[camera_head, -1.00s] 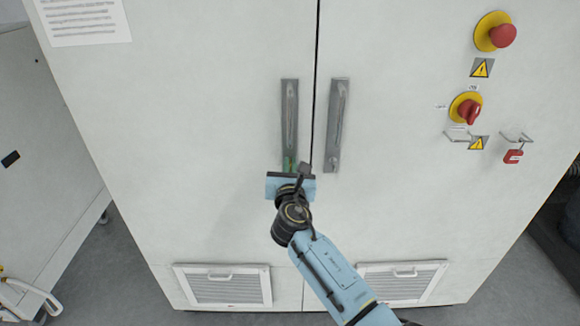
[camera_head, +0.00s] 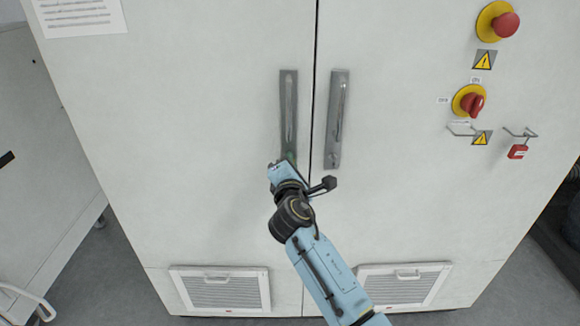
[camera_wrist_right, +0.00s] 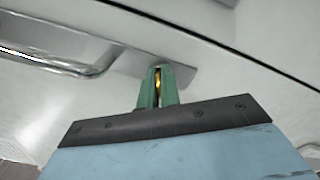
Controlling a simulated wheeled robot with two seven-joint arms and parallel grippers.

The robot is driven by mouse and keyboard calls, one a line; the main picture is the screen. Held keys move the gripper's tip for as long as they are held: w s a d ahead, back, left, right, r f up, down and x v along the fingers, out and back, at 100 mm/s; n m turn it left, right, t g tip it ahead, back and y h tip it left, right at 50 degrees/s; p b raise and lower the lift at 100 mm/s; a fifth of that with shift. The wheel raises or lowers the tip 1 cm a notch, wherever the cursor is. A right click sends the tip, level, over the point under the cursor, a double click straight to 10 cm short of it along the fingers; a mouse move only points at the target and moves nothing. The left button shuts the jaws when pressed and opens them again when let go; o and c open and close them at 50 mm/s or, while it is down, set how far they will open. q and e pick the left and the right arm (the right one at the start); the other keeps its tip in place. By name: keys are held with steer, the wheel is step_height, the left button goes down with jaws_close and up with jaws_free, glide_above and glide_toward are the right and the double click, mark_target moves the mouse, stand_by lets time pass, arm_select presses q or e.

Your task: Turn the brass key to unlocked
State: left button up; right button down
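The brass key (camera_wrist_right: 158,82) shows as a thin golden strip between the green fingers of my right gripper (camera_wrist_right: 157,88) in the right wrist view. The fingers are closed on it from both sides, in front of the lower end of the left handle plate. In the head view the key is hidden behind my right gripper (camera_head: 286,164), which is at the bottom of the left door's handle plate (camera_head: 289,105). The gripper body looks rolled there. My left gripper is not in view.
A second handle plate (camera_head: 337,118) is on the right door. A red emergency button (camera_head: 506,25), a red rotary switch (camera_head: 473,103) and a red padlock (camera_head: 517,152) are at the right. Vent grilles (camera_head: 225,291) sit low on the doors.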

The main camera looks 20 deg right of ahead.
steer(key=m, duration=0.1)
steer(key=m+b, duration=0.1)
steer(key=m, duration=0.1)
steer(key=shift+f+m, duration=0.2)
steer(key=shift+m, duration=0.1)
steer(key=shift+m+b, duration=0.75)
steer(key=shift+m, duration=0.35)
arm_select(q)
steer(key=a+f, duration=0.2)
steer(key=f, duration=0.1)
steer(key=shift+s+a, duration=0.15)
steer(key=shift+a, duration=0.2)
arm_select(e)
steer(key=shift+m, duration=0.3)
steer(key=shift+r, duration=0.1)
steer(key=c, duration=1.6)
jaws_free()
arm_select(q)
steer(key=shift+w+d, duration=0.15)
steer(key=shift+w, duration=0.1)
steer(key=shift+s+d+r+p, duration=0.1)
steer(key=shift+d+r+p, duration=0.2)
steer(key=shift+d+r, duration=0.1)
arm_select(e)
steer(key=v, duration=1.3)
steer(key=shift+s, duration=0.2)
